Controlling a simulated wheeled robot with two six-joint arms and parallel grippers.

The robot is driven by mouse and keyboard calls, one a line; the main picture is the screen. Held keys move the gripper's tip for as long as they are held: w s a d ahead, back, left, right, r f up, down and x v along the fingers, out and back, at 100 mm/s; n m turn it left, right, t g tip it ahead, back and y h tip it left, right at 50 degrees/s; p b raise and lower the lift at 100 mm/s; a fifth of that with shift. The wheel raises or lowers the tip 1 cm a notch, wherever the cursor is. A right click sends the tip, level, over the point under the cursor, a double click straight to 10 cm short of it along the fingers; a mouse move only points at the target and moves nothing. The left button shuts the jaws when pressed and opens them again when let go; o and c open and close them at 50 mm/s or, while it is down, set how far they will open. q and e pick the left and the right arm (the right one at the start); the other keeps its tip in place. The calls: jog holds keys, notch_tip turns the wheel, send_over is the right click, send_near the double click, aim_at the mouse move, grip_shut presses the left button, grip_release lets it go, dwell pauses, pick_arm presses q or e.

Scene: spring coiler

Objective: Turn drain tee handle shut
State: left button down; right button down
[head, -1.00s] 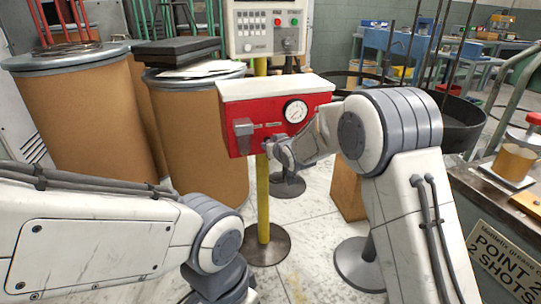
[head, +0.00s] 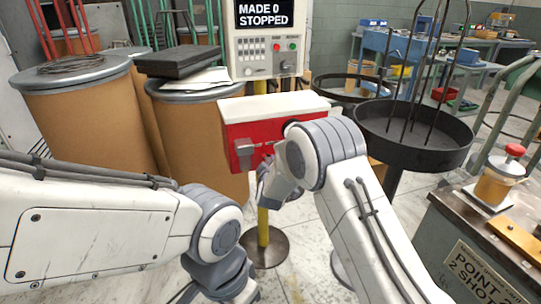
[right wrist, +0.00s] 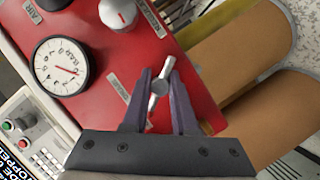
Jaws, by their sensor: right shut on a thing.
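The red panel box (head: 240,131) with a pale top stands on a yellow post. The small silver drain tee handle (right wrist: 158,88) shows in the right wrist view, on the red face near its edge. My right gripper (right wrist: 160,93) is shut on this handle, with a finger on each side of it. In the head view my right gripper (head: 264,186) is at the lower part of the box, and my right arm hides the handle and the gauge. My left arm comes in from the left; its gripper is out of view.
A pressure gauge (right wrist: 61,66) and a red-and-white knob (right wrist: 118,14) sit on the panel near the gripper. Drums (head: 85,125) stand left, a black round tray (head: 420,145) right, and a bench (head: 465,225) at front right.

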jog(key=shift+n+t+h+p, duration=0.35)
jog(key=shift+n+p, duration=0.2)
jog(key=shift+n, duration=0.35)
jog(key=c, duration=0.7)
grip_release()
jog(key=shift+a, duration=0.1)
jog(key=s+r+p, duration=0.1)
jog(key=s, duration=0.9)
jog(key=shift+s+a+r, duration=0.15)
jog(key=shift+r, duration=0.25)
